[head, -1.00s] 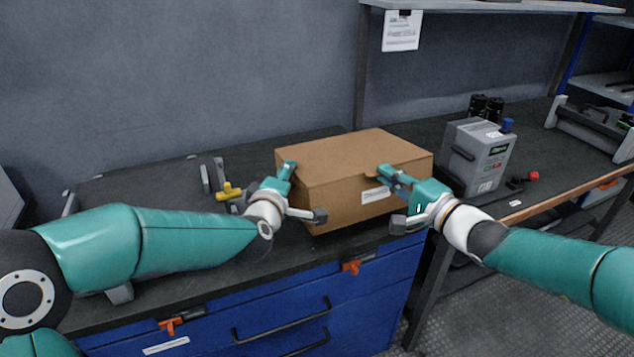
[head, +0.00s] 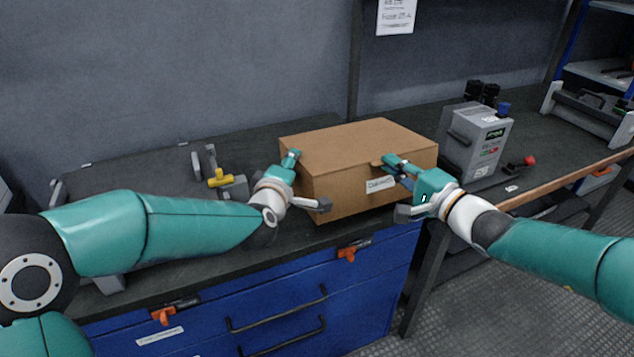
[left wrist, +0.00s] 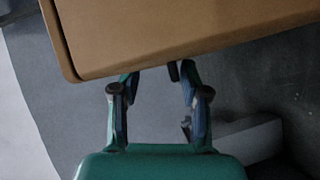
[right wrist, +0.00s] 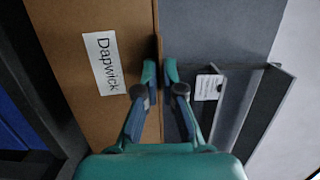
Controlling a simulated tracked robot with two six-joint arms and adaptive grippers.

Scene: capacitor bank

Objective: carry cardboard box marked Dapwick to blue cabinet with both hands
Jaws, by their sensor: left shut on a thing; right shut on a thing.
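The cardboard box (head: 345,155) is closed and roughly level at the front of the dark top of the blue cabinet (head: 285,305). Whether it rests on the top or hangs just above it, I cannot tell. Its white label (right wrist: 104,63) reads Dapwick in the right wrist view. My left gripper (head: 305,182) is shut on the box at its left end; in the left wrist view the box (left wrist: 170,35) covers its fingertips. My right gripper (head: 396,188) is shut on the box near the right of its front, beside the label.
A grey capacitor unit (head: 475,145) stands just right of the box. A grey clamp with a yellow handle (head: 220,178) lies left of it. The cabinet top (head: 120,170) is mostly clear at the back left. Orange latches (head: 347,254) sit on the cabinet front.

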